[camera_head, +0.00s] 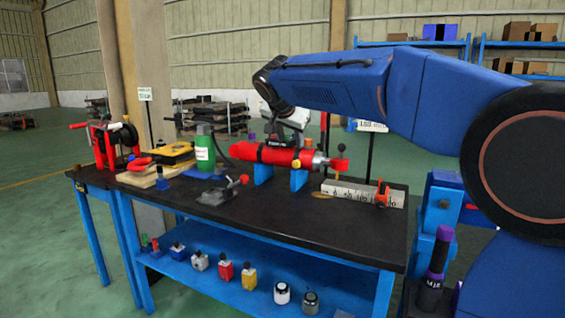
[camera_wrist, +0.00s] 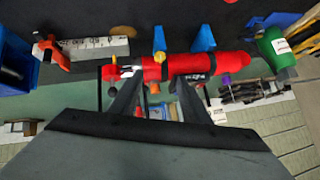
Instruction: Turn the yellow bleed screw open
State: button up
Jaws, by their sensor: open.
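A red hydraulic cylinder (camera_head: 270,155) lies across blue supports (camera_head: 299,180) on the black bench top. The yellow bleed screw (camera_head: 296,164) is a small yellow knob on its near side. In the wrist view the cylinder (camera_wrist: 210,66) runs across the upper middle, with the yellow screw (camera_wrist: 160,57) on its upper side. My gripper (camera_wrist: 158,80) is open. Its two dark fingers are spread at the cylinder, and the yellow screw shows beyond the gap between them. Nothing shows held. In the head view the gripper is over the far side of the cylinder, and its fingertips are hard to make out.
An orange knob (camera_wrist: 154,88) and a purple knob (camera_wrist: 225,80) are on the cylinder's other side. A green bottle (camera_head: 205,148) stands left of it. A white scale with a red-orange clamp (camera_head: 382,193) stands right. The bench front is mostly clear.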

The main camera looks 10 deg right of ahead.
aim_at(296, 163)
jog(key=x, duration=1.7)
jog(key=shift+f, duration=0.15)
jog(key=c, duration=1)
